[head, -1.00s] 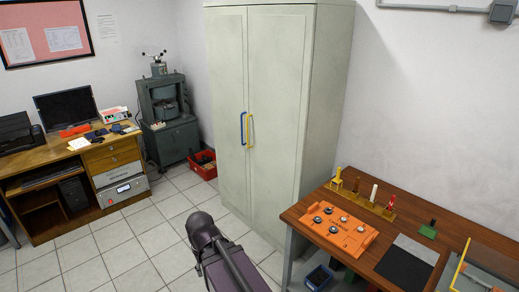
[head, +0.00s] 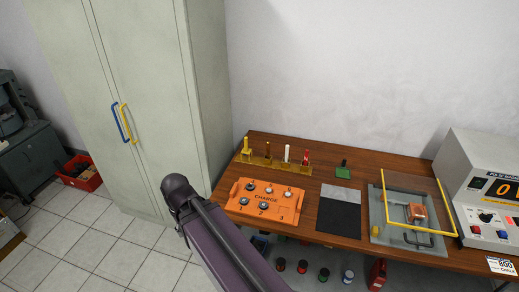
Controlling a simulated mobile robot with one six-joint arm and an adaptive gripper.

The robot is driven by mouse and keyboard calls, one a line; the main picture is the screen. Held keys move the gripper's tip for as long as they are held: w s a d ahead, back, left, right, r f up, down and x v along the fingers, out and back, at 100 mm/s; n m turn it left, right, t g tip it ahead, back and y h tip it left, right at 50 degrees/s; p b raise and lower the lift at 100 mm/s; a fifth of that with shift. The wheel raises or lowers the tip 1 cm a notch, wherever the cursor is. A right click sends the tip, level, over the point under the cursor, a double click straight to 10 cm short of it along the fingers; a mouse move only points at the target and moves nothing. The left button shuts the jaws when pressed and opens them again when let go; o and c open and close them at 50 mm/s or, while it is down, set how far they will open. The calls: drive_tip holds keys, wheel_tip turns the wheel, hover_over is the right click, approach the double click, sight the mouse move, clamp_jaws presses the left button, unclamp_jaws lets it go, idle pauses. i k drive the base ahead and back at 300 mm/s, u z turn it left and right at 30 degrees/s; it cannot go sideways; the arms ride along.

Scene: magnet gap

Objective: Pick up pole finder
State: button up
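I cannot tell for certain which thing is the pole finder. A wooden rack (head: 262,162) at the back of the brown table holds several upright tools: a yellow one (head: 246,146), a dark one, a white one (head: 287,153) and a red one (head: 306,157). A small green block with a black top (head: 343,170) stands apart, right of the rack. My purple arm crosses the lower middle of the head view, in front of the table's left end. My gripper is not in view.
An orange tray marked CHANGE (head: 266,206) holds several metal knobs. Right of it lie a black and grey mat (head: 338,216), a yellow-framed clear guard (head: 412,205) and a grey meter box (head: 485,195). A tall cabinet (head: 150,90) stands left. Several containers sit below the table.

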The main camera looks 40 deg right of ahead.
sight(245, 151)
drive_tip(key=z, duration=0.6)
drive_tip(key=i, duration=0.85)
drive_tip(key=z, duration=0.45)
